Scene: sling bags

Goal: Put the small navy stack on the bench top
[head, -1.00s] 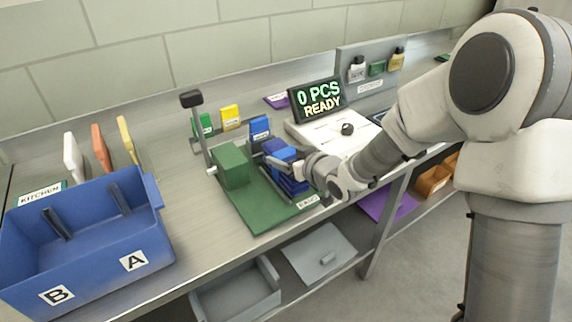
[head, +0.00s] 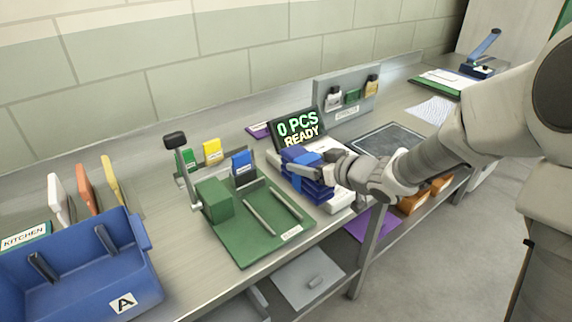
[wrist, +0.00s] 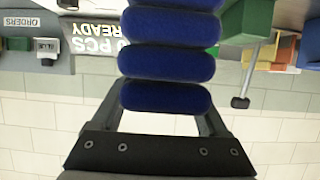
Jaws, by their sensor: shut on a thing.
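The small navy stack (head: 307,175) is a pile of several folded navy pieces with a lighter blue band. My gripper (head: 323,172) is shut on it, in front of the display and over the white scale area. In the wrist view the navy stack (wrist: 168,60) fills the space between my fingers (wrist: 165,118). I cannot tell whether its underside touches anything. The bench top (head: 175,248) is grey metal, with a bare strip between the blue bin and the green fixture.
The green fixture (head: 245,240) with two metal rails stands left of the stack. A display (head: 298,128) reading "0 PCS READY" stands behind it. A blue bin (head: 75,270) is at the left. A dark framed pad (head: 388,142) lies to the right. A purple sheet (head: 372,224) is below the bench.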

